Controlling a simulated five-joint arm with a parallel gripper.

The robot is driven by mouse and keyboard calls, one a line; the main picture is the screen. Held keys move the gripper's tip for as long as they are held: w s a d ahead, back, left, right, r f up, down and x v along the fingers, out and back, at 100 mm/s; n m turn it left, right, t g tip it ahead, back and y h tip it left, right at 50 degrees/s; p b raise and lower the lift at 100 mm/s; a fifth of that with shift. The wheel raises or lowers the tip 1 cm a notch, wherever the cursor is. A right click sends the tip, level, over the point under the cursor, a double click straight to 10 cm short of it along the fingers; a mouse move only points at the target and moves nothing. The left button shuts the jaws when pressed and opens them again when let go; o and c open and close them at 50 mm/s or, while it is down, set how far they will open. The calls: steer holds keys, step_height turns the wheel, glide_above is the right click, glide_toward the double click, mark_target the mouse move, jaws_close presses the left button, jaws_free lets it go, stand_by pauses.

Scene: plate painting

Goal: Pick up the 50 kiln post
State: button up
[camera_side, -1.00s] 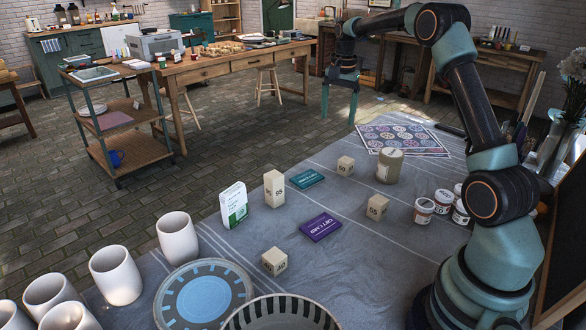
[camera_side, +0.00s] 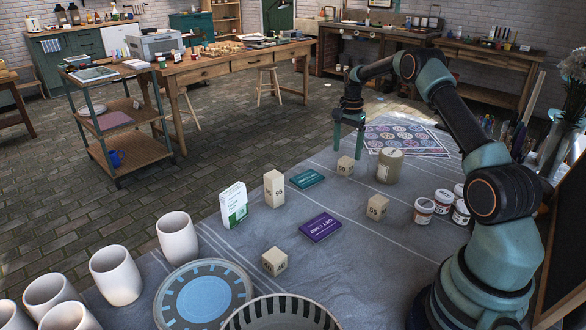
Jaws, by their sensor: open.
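The 50 kiln post (camera_side: 345,166) is a small beige block with a dark number on its face. It stands on the grey cloth, just left of a tan lidded jar (camera_side: 390,166). My gripper (camera_side: 348,148) points down with its fingers apart, above and slightly behind the post. The fingertips look close to the post's top, but I cannot tell the exact gap. Nothing is between the fingers that I can see.
Other beige posts stand near: a tall 95 post (camera_side: 274,188), a 55 post (camera_side: 377,207) and a 40 post (camera_side: 274,261). A teal card (camera_side: 308,179) and a purple card (camera_side: 320,227) lie flat. A patterned sheet (camera_side: 403,140) lies behind the jar.

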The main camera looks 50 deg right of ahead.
mark_target(346, 159)
step_height(346, 159, down, 5)
steer(key=shift+r, duration=0.1)
jaws_close()
stand_by(0.3)
